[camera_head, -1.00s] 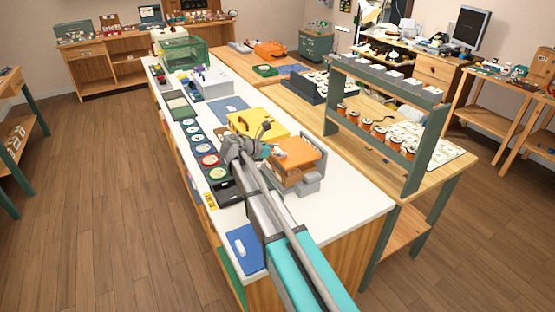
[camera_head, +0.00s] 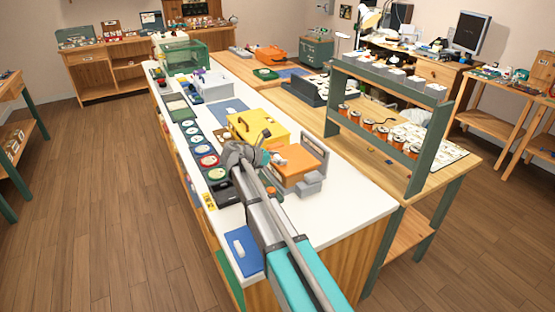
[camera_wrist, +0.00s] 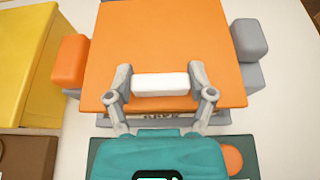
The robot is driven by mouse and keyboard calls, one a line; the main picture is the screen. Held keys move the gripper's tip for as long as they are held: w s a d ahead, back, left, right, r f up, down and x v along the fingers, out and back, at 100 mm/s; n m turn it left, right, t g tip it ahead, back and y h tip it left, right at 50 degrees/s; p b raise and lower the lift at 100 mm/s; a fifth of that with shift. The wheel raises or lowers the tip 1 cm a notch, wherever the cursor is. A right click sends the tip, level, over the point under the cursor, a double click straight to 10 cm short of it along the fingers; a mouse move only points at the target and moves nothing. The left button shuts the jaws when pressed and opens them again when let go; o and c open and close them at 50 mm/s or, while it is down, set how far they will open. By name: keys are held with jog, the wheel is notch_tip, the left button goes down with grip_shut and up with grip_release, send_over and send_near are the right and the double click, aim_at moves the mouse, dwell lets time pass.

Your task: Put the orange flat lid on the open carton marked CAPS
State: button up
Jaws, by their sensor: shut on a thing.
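The orange flat lid (camera_head: 298,164) is level over the carton, with its white handle (camera_wrist: 160,85) on top. My gripper (camera_wrist: 161,88) is shut on this handle, one finger at each end. In the head view my gripper (camera_head: 272,157) reaches the lid from the left. The carton (camera_wrist: 160,116) shows only as a narrow strip with partly covered dark lettering below the lid's near edge. The lid hides the carton's opening. I cannot tell whether the lid touches the rim all round.
A grey holder (camera_head: 314,150) with blocks stands around the carton. A yellow case (camera_head: 262,127) is close on the left. Round coloured pads (camera_head: 208,160) line the white counter's left side. A blue mat (camera_head: 243,250) lies near the front. A green rack (camera_head: 385,130) stands to the right.

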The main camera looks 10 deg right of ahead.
jog(key=shift+f+b, duration=0.45)
jog(key=shift+f, duration=0.05)
jog(key=o, duration=1.1)
jog(key=shift+r, duration=0.2)
jog(key=shift+r+p, duration=0.35)
jog(key=shift+p, duration=0.15)
jog(key=shift+s+a+r, duration=0.1)
jog(key=shift+a+r, duration=0.1)
jog(key=shift+a, duration=0.1)
jog(key=p+v, duration=0.4)
jog(key=v, duration=0.7)
jog(key=shift+s+a, duration=0.1)
